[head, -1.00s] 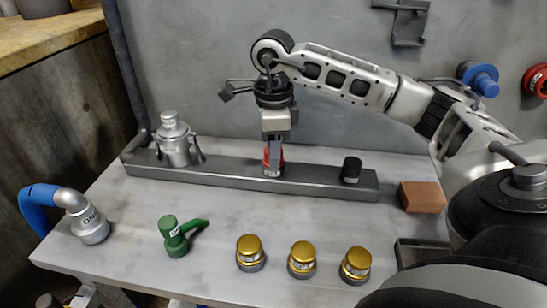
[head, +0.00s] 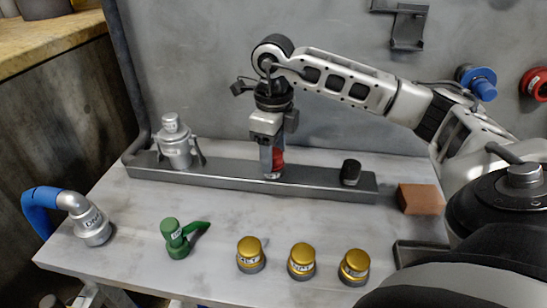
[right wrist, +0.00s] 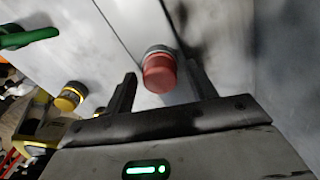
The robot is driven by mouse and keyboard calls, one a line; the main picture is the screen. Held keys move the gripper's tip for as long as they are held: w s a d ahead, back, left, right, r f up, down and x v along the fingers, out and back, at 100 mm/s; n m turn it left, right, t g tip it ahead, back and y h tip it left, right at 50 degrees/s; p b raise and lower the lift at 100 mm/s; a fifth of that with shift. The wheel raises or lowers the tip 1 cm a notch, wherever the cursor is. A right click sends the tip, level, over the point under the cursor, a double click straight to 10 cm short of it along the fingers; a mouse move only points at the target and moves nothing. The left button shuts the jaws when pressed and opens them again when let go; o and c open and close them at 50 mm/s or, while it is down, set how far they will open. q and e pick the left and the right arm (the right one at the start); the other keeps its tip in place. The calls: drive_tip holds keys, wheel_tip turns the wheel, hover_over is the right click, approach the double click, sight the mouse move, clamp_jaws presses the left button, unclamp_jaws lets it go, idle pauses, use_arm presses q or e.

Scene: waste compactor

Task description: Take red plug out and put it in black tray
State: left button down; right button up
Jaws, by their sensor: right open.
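The red plug (head: 279,159) stands upright at the middle of the grey metal rail (head: 223,179), partly hidden by my right gripper in the head view. My right gripper (head: 271,170) points down at it from above. In the right wrist view the red plug (right wrist: 159,74) with its grey collar lies between the two open fingers (right wrist: 162,88), with visible gaps on the sides. A dark tray (head: 418,246) shows only in part at the lower right, behind my arm; it looks like the black tray. My left gripper is not in view.
A silver canister (head: 174,146) and a black plug (head: 350,172) stand on the same rail. Several gold-capped plugs (head: 302,258), a green valve (head: 176,238) and a blue-handled pipe (head: 91,225) stand in front. A brown block (head: 420,198) lies at the right.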

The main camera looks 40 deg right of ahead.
drive_tip(key=m+p, duration=0.1)
drive_tip(key=m, duration=0.6)
drive_tip(key=shift+r+m+p, duration=0.1)
drive_tip(key=shift+m+p, duration=0.2)
drive_tip(key=shift+m, duration=0.1)
drive_tip(key=m, duration=0.2)
drive_tip(key=shift+m, duration=0.3)
drive_tip(key=m+p, duration=0.1)
drive_tip(key=m, duration=0.1)
drive_tip(key=shift+m, duration=1.5)
drive_tip(key=shift+c, duration=0.4)
